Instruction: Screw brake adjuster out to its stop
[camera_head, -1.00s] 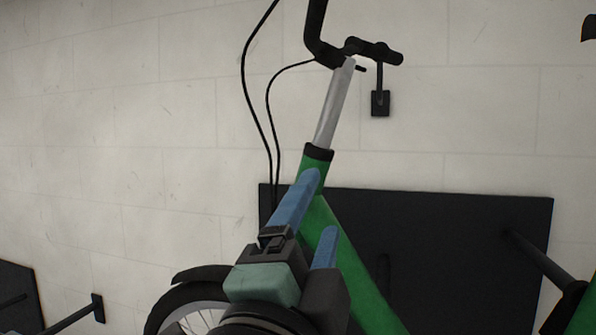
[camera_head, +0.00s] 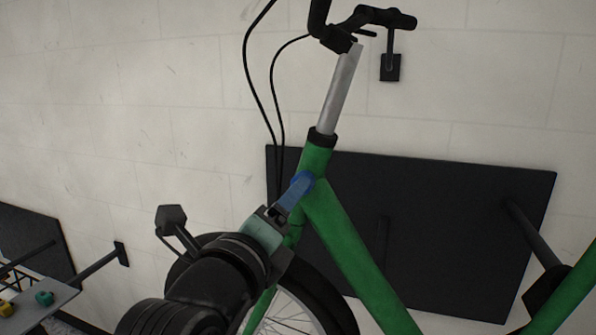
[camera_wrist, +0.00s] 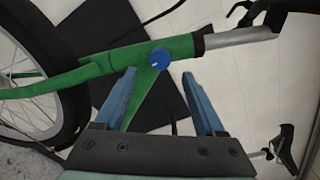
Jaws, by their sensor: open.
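The brake adjuster is a round blue knob with a small white mark, on the green bike frame (camera_wrist: 95,65) near the head tube. In the wrist view the knob (camera_wrist: 160,57) lies beyond and between my fingertips, apart from both. In the head view the knob (camera_head: 305,181) shows just behind the tip of my gripper (camera_head: 297,192). My gripper has two long blue fingers, spread apart with nothing between them; it also shows in the wrist view (camera_wrist: 158,76). In the head view the fingers overlap, and part of the knob is hidden.
The handlebar (camera_head: 360,20) and silver stem (camera_head: 339,95) rise above the head tube, with black cables looping left. The front wheel (camera_head: 320,295) is below. A dark panel (camera_head: 450,230) is behind the frame. A grey table (camera_head: 60,300) with small parts stands lower left.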

